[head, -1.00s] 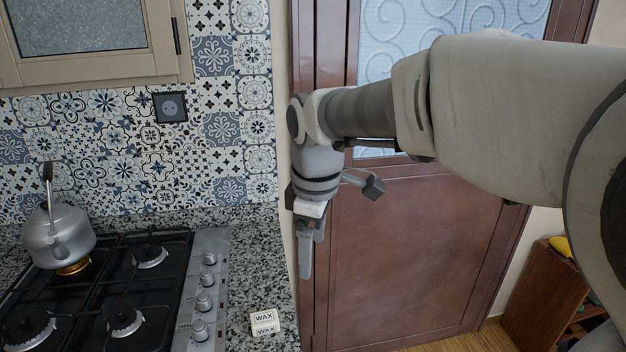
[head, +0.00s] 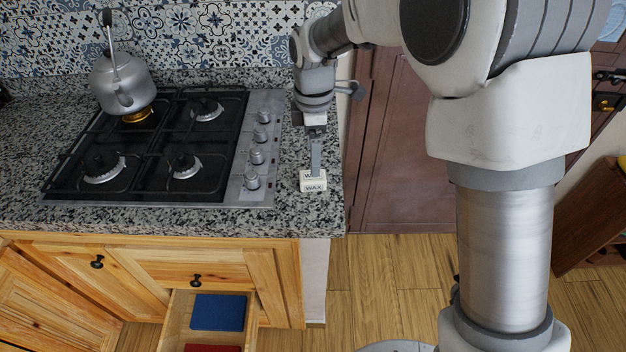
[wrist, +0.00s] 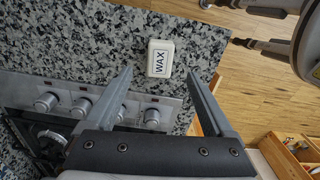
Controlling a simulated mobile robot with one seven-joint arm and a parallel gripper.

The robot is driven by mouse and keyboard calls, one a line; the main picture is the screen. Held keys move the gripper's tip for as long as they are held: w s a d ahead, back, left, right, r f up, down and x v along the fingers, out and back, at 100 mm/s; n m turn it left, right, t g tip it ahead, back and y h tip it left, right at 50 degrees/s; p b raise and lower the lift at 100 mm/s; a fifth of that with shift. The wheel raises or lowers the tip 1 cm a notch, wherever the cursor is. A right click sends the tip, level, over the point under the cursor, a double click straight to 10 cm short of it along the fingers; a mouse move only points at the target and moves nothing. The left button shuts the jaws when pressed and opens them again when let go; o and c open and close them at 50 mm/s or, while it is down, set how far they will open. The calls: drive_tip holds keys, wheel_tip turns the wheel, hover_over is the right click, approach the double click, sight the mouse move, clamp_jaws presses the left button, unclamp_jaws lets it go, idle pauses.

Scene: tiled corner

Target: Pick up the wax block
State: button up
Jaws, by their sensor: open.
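The wax block (head: 314,186) is a small white block lettered "WAX". It lies on the granite counter to the right of the stove, near the front right corner. In the wrist view the wax block (wrist: 161,58) sits just beyond the fingertips, between their lines. My gripper (wrist: 158,72) is open and empty, with one finger to each side of the block's line. In the head view my gripper (head: 316,174) points down over the block, and a finger hides part of its top. I cannot tell the exact height between them.
The black gas stove (head: 150,150) with its knobs (head: 256,156) is just left of the block. A metal kettle (head: 122,82) stands on a back burner. Below the counter, an open drawer (head: 178,322) holds a blue item (head: 218,312) and a red one. The counter's right edge is close.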

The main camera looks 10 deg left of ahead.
sight(313, 181)
wheel_tip(313, 181, down, 8)
drive_tip(key=shift+a+r, duration=0.1)
drive_tip(key=shift+r, duration=0.05)
idle(0.3)
clamp_jaws()
idle(0.4)
